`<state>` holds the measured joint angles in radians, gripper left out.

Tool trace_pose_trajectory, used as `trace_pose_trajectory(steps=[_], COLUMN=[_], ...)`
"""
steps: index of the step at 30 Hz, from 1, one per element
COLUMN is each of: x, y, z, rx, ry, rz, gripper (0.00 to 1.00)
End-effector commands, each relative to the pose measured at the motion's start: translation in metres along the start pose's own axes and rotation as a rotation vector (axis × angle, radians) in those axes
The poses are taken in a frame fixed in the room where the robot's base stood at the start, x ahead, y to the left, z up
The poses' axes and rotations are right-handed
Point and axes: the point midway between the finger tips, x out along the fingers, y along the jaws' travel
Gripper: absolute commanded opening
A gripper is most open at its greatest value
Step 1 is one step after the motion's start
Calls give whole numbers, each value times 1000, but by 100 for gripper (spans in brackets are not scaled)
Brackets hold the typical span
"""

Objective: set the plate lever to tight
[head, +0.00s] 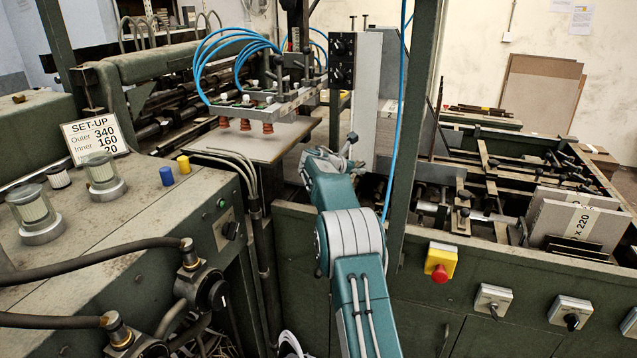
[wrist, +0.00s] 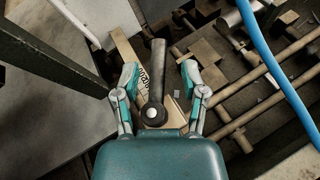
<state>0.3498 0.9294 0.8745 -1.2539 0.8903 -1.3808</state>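In the wrist view, a dark grey lever (wrist: 157,62) lies between my fingers. It runs from a round hub with a pale centre up the picture, leaning slightly right. A beige label strip (wrist: 124,45) with dark lettering lies under and left of it; its words are too small and partly covered to read. My gripper (wrist: 159,74) is open, with one finger on each side of the lever and a visible gap to both.
A blue hose (wrist: 272,62) passes right of the gripper, and metal rods (wrist: 268,103) lie beyond. In the head view, a green post (head: 411,130) stands just right of my arm, and a suction-cup bar (head: 268,103) hangs behind. A set-up sign (head: 95,138) stands at left.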

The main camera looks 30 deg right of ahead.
Motion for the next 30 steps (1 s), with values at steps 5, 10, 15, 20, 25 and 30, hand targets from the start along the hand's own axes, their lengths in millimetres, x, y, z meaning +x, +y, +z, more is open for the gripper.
trace_pose_trajectory(steps=[5,10,15,20,25,30], x=[-46,-75,-94,-116,-148,-177], y=[6,6,-4,-14,-24,-35], z=[-1,-1,7,13,17,19], rx=[-5,-3,81,186,292,393], ry=[-10,-9,38,95,148,202], rz=[7,7,5,2,-4,-14], gripper=[55,55,55,55,55,55])
